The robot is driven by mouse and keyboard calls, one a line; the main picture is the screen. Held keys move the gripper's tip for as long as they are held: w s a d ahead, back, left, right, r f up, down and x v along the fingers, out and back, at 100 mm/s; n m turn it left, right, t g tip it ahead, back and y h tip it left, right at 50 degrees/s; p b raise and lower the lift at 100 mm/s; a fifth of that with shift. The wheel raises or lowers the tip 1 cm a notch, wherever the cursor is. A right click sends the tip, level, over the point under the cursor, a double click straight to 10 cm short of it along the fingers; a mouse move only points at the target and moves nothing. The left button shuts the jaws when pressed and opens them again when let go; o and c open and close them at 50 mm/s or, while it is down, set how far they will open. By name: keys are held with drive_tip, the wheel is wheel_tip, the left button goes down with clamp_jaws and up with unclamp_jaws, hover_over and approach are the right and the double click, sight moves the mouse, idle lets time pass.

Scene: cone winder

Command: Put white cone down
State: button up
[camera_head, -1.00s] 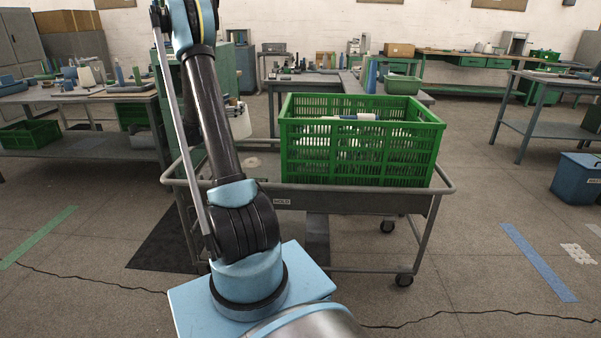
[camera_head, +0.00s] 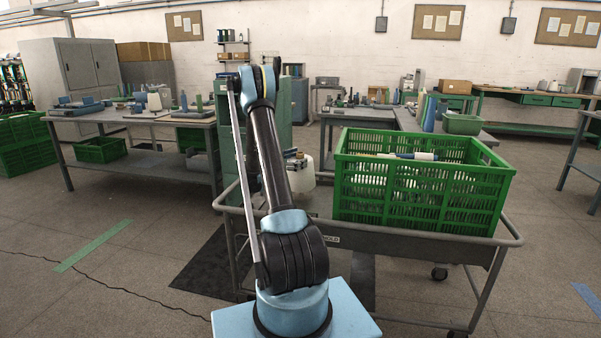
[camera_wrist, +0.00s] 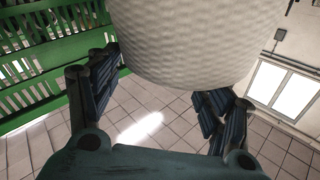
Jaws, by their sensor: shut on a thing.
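The white cone (camera_wrist: 195,38) fills the top of the wrist view, wide and ribbed, between the dark fingers of my gripper (camera_wrist: 160,78). My gripper is shut on it. In the head view the white cone (camera_head: 301,180) shows partly, just right of my arm, which hides the rest. It appears over the left part of the grey cart (camera_head: 400,240). I cannot tell whether the cone touches the cart.
A green crate (camera_head: 420,207) stands on the cart's right side, with a blue-and-white tube (camera_head: 410,156) and white things inside. A workbench (camera_head: 130,117) is at the left, with a dark mat (camera_head: 212,265) on the floor. Open floor lies at the left front.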

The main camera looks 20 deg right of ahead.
sight(300, 171)
drive_tip(key=shift+f, duration=2.2)
drive_tip(key=o, duration=1.4)
drive_tip(key=shift+f, duration=0.1)
drive_tip(key=shift+o, duration=0.2)
